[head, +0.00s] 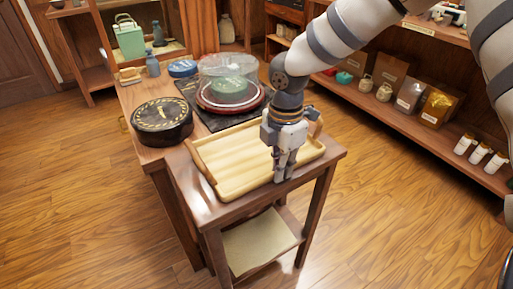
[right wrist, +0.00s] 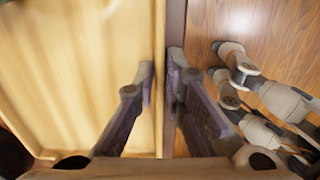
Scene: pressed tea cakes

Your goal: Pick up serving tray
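The serving tray (head: 232,172) is a pale wooden tray with a raised rim, lying on the near part of the wooden table. It fills the left of the right wrist view (right wrist: 75,70). My right gripper (head: 284,172) points down at the tray's near right side. In the right wrist view its fingertips (right wrist: 160,78) are close together on either side of the tray's rim, one inside and one outside, and look shut on it. The exact contact is hard to see. My left gripper is not in view.
The table (head: 205,208) continues left, with a round black tin (head: 162,121), a clear dome (head: 228,67) over a green cake on a red-brown stand, and a blue bottle (head: 152,64). A stocked shelf (head: 400,115) stands at right. Open floor lies in front.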

